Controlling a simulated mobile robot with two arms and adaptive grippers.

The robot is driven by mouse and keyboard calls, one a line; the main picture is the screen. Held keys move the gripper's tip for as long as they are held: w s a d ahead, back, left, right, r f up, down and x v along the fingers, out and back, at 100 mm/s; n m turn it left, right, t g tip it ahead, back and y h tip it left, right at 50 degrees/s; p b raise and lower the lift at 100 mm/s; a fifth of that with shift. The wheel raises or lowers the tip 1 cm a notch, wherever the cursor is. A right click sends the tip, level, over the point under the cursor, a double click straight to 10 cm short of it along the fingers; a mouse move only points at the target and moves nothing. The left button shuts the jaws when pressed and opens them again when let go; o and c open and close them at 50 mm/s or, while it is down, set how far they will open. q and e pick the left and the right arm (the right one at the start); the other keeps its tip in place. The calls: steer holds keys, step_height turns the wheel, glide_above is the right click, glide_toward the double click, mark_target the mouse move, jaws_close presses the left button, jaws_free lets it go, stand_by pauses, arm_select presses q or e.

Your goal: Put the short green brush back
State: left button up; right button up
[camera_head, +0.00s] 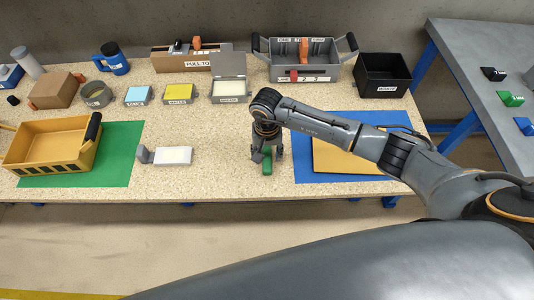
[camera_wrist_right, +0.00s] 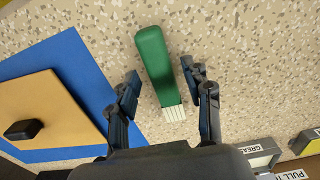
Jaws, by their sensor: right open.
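The short green brush (camera_head: 267,168) lies on the speckled table near its front edge, partly hidden under my right gripper (camera_head: 267,154) in the head view. In the right wrist view the green brush (camera_wrist_right: 153,58) shows its smooth green handle and pale bristles at the end nearer the gripper. My right gripper (camera_wrist_right: 160,76) is open, with one finger on each side of the brush and gaps between fingers and brush. My left gripper is not in view.
A blue mat (camera_head: 305,170) with a tan board lies right of the brush. A grey tote (camera_head: 304,70) and black bin (camera_head: 382,76) stand behind.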

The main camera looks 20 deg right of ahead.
mark_target(267, 158)
step_height(267, 158, up, 12)
steer(key=b, duration=0.2)
steer(key=shift+f, duration=0.2)
stand_by(0.3)
